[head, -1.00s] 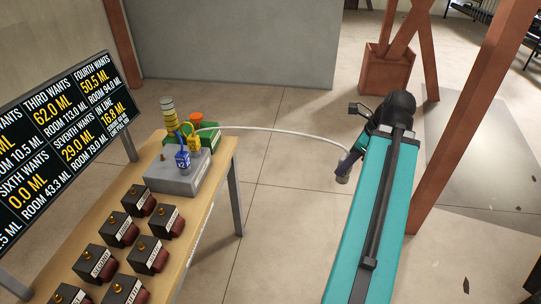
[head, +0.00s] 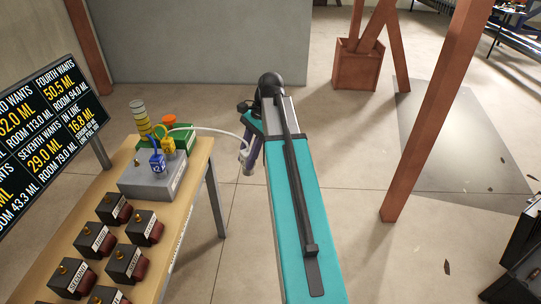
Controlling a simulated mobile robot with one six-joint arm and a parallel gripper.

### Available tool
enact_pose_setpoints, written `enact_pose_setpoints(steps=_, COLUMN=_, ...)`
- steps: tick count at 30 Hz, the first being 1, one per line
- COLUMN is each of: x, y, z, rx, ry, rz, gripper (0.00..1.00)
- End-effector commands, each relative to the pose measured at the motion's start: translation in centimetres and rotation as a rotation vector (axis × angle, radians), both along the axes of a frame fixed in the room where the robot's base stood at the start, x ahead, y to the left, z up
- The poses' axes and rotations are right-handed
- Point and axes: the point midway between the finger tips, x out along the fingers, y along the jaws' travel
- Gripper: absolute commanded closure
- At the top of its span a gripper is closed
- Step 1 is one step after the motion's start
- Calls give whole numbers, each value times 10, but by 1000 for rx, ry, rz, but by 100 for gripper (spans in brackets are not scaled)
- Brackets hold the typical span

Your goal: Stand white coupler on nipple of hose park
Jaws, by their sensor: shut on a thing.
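My gripper (head: 247,160) is at the end of the teal arm, above the floor to the right of the table. It is shut on the end of the white hose (head: 218,131), where the white coupler would be; the jaws hide the coupler itself. The hose runs left from the gripper to the yellow block on the table. A grey box (head: 152,184), which looks like the hose park, sits at the table's far end. A small brass nipple (head: 137,162) stands on its left top and appears bare. My gripper is well to the right of the box, apart from it.
On or beside the grey box are a blue block (head: 157,163), a yellow block (head: 168,146), a striped yellow cylinder (head: 141,117) and a green box (head: 181,138). Several black boxes with brass nipples stand nearer on the wooden table (head: 184,215). A rust-red post (head: 425,140) rises at right.

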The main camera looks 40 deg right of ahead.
Motion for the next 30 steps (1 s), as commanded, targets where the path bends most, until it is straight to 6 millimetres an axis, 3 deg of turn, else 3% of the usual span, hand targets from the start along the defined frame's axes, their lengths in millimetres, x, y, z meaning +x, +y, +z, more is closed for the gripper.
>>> enact_pose_setpoints(steps=9, x=49, y=72, z=-18, rx=2, ry=1, rz=352, gripper=96)
enact_pose_setpoints(steps=18, x=78, y=135, z=-33, rx=0, ry=0, rz=634, gripper=96)
enact_pose_setpoints(steps=24, x=84, y=153, z=-37, rx=1, ry=0, rz=716, gripper=96)
enact_pose_setpoints(steps=30, x=84, y=155, z=-37, rx=1, ry=0, rz=724, gripper=96)
